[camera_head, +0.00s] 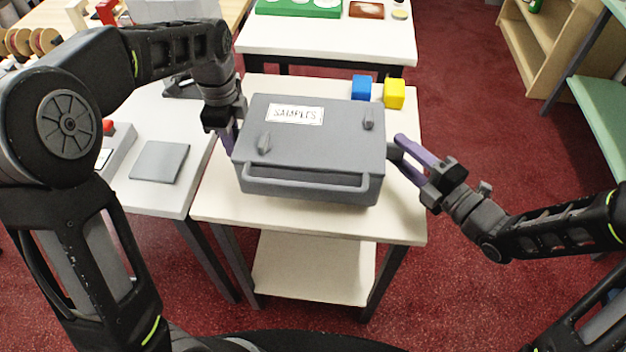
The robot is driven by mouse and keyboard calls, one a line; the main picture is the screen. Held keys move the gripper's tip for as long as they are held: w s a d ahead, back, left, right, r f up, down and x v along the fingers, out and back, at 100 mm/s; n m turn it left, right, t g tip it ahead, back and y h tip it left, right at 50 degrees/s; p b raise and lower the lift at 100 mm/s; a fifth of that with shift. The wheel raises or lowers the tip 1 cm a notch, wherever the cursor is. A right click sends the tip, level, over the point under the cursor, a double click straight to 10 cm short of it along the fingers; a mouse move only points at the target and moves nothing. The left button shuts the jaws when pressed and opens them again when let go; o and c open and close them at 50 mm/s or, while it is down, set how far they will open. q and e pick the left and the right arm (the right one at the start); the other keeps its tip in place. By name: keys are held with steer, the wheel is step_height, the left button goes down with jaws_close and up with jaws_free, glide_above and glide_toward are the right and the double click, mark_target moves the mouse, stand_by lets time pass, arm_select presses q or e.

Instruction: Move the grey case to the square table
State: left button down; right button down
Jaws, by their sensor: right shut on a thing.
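The grey case (312,140) has a white "SAMPLES" label, two latches on its lid and a long front handle. It is level, over a cream-topped, squarish table (400,225) with a lower shelf. I cannot tell whether its underside touches the tabletop. My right gripper (399,153) is shut on the case at its right side, with purple fingers at the side grip. My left gripper (230,138) is at the case's left side. Its fingers are partly hidden by the case, so its grip is unclear.
A blue cube (361,87) and a yellow cube (394,93) stand behind the case. A white table (330,42) with a green tray (298,8) is behind. Shelves (545,50) stand at right.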

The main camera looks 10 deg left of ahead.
arm_select(q)
steer(key=shift+f, duration=0.1)
